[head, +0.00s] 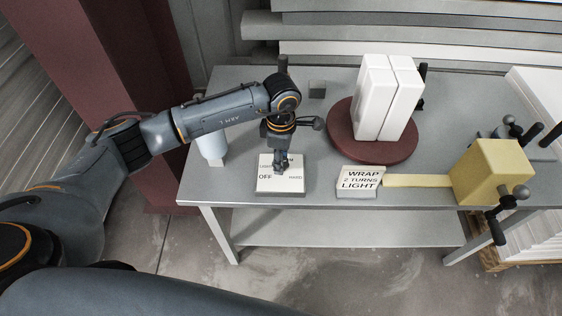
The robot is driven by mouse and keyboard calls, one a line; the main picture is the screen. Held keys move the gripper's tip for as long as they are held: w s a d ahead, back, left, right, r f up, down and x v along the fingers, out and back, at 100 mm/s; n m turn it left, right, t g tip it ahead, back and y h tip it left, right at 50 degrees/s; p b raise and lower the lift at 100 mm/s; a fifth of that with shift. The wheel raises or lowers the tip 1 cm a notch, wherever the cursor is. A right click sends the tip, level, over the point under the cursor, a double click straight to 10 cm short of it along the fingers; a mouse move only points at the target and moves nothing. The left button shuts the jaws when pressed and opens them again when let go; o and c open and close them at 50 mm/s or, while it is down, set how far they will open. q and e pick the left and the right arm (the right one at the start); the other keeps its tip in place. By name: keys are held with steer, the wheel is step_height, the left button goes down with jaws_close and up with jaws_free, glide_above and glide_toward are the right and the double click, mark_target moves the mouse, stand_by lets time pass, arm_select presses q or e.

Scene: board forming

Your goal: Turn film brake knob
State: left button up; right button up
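A pale control box (265,186) lies near the front left of the grey table. Its top carries the words OFF and HARD, and another word at the upper left is partly covered. My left gripper (281,168) points down over the middle of this box, with its fingertips at or just above the top. The knob cannot be made out; the gripper covers that spot. The fingers look close together, but I cannot tell whether they are shut on the knob. My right gripper is not in view.
A sign (360,180) reads "WRAP 2 TURNS LIGHT". White boards (385,98) stand on a dark red turntable (335,125). A yellow block (490,172) with a flat strip (418,181) sits at right. A pale cylinder (211,146) stands left of my gripper.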

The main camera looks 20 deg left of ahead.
arm_select(q)
steer(key=n+b, duration=0.2)
steer(key=n, duration=0.2)
steer(key=shift+f+n, duration=0.1)
steer(key=shift+n, duration=0.2)
steer(key=n+b, duration=0.2)
steer(key=n, duration=0.2)
steer(key=shift+n+b, duration=0.3)
steer(key=n+b, duration=0.1)
steer(key=n, duration=0.3)
steer(key=shift+w+n+b, duration=0.1)
steer(key=shift+n+b, duration=0.2)
steer(key=n+b, duration=0.1)
steer(key=n, duration=0.9)
steer(key=shift+n+b, duration=0.35)
steer(key=shift+n, duration=0.05)
steer(key=n, duration=0.4)
steer(key=shift+r+n, duration=0.2)
steer(key=shift+n, duration=0.1)
steer(key=n+p, duration=0.1)
steer(key=n, duration=0.3)
steer(key=n+p, duration=0.1)
steer(key=n, duration=0.4)
steer(key=shift+a, duration=0.1)
steer(key=shift+n, duration=0.5)
